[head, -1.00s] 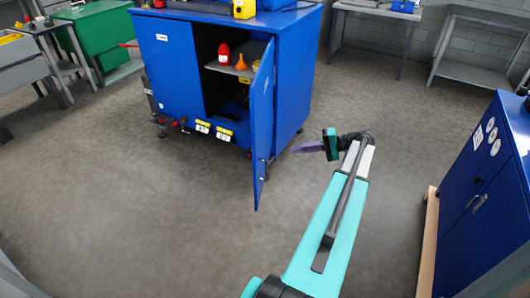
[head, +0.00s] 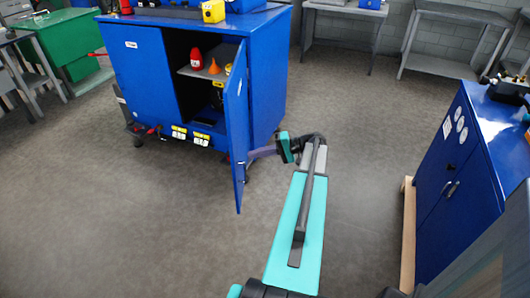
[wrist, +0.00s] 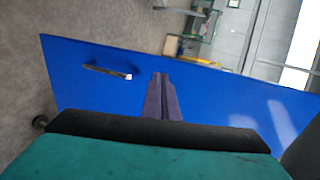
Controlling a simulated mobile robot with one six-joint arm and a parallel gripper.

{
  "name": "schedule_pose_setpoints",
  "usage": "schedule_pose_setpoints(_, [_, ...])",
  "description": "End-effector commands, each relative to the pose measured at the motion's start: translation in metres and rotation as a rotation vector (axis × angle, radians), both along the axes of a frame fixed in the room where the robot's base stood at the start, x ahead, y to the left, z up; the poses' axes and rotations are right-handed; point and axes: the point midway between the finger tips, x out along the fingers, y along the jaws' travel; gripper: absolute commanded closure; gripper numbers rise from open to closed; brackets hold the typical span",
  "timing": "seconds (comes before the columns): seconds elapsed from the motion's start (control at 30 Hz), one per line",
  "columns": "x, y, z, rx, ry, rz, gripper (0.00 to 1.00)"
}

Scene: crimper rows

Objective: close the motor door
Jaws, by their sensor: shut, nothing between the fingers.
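The motor door is the blue door (head: 236,130) hinged on the right side of the blue cabinet's (head: 267,75) open compartment. It stands wide open, swung out toward me. My gripper (head: 250,157) is shut and empty, with its purple-grey fingers at the outer face of the door. In the wrist view the fingertips (wrist: 161,76) point at the blue door panel (wrist: 100,95), touching it or very near; I cannot tell which. A dark bar handle (wrist: 106,71) shows on the panel left of the fingers. The cabinet's left door (head: 143,75) is shut.
Inside the compartment, a red bottle (head: 196,59) and an orange funnel (head: 214,67) stand on a shelf (head: 190,72). Another blue cabinet (head: 462,180) stands at the right. Grey tables (head: 455,45) line the back wall. The floor (head: 120,215) in front is clear.

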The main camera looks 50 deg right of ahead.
Motion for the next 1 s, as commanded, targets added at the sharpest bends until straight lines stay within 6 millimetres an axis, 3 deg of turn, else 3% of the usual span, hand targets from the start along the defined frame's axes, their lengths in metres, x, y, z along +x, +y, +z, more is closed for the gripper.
schedule_pose_setpoints(0.4, [0.039, 0.027, -0.003, 0.001, -0.001, 0.001, 1.00])
schedule_pose_setpoints(0.8, [0.043, 0.029, -0.004, 0.000, 0.000, 0.000, 1.00])
schedule_pose_setpoints(0.83, [0.043, 0.038, -0.003, 0.000, 0.000, 0.002, 1.00])
schedule_pose_setpoints(1.0, [0.043, 0.030, -0.004, 0.000, 0.000, -0.006, 1.00])
